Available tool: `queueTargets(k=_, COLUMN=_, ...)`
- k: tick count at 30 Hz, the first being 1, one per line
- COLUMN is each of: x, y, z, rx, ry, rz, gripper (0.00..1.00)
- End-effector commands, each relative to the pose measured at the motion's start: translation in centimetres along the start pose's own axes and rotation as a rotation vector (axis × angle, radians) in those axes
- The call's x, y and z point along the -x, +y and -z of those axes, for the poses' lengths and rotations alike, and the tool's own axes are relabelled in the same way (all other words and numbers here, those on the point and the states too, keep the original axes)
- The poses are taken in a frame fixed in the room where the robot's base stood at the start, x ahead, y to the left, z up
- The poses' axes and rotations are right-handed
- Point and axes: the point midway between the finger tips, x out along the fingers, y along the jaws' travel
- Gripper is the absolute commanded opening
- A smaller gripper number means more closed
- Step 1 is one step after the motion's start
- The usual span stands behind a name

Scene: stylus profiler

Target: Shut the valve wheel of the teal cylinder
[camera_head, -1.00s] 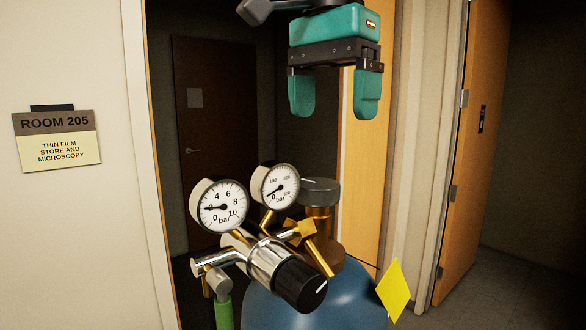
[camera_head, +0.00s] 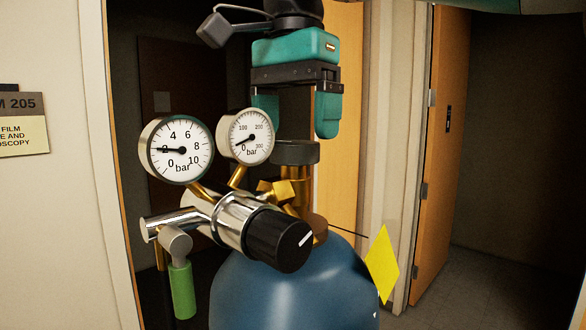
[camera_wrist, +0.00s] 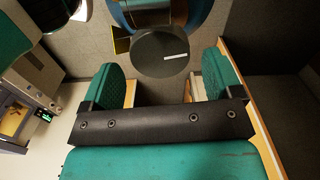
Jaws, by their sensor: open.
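The cylinder (camera_head: 285,290) looks blue, with a brass valve on top. Its dark grey valve wheel (camera_head: 295,152) faces up and shows round, with a white mark, in the wrist view (camera_wrist: 160,54). My teal gripper (camera_head: 297,118) is open and points down just above the wheel, one finger towards each side. The left finger is partly hidden behind the smaller gauge. In the wrist view my gripper (camera_wrist: 161,78) is empty, and the wheel lies beyond the fingertips, roughly centred between them.
A regulator with two gauges (camera_head: 176,149) (camera_head: 246,136) and a black knob (camera_head: 280,241) sits in front of the valve. A yellow diamond label (camera_head: 382,264) is at the right. An open wooden door (camera_head: 442,150) stands behind.

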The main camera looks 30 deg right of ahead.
Motion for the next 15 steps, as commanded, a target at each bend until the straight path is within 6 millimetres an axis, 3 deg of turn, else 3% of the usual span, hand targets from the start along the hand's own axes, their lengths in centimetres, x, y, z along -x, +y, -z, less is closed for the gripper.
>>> queueTargets(k=1, x=-0.99, y=0.02, z=0.00, rx=0.000, ry=0.000, rz=-0.001, gripper=0.85)
queueTargets(k=4, x=-1.53, y=0.01, z=0.00, rx=0.000, ry=0.000, rz=0.000, gripper=0.85)
queueTargets(k=15, x=-1.56, y=0.00, z=0.00, rx=0.000, ry=0.000, rz=0.000, gripper=0.85)
